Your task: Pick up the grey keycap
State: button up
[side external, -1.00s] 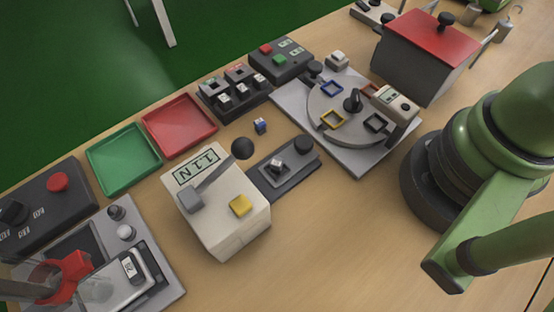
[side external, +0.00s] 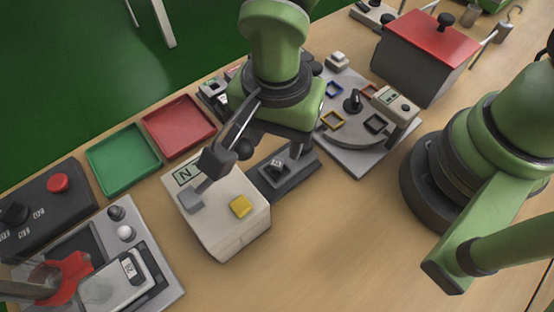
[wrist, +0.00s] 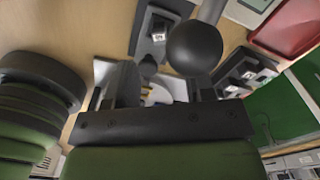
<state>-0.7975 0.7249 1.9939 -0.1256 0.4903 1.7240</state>
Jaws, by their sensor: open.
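A small keycap with a pale, marked top (side external: 276,166) sits on the dark test fixture (side external: 303,168); it looks like the grey keycap, but its colour is hard to tell. It also shows in the wrist view (wrist: 158,36), near the top. My gripper (side external: 256,155) is open and empty, with its fingers wide apart, above the area between the lever box and the fixture. One finger appears over the lever box, the other beside the fixture. In the wrist view, the gripper (wrist: 166,92) shows nothing held. My arm hides most of the dark keycap rack (side external: 213,90).
The lever box (side external: 225,228) has a black ball knob (side external: 243,149) close to my gripper; the knob looms large in the wrist view (wrist: 194,48). Red (side external: 178,126) and green (side external: 122,160) trays lie left.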

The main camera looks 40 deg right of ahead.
aim_at(277, 162)
jog(key=shift+f, duration=3.05)
grip_shut()
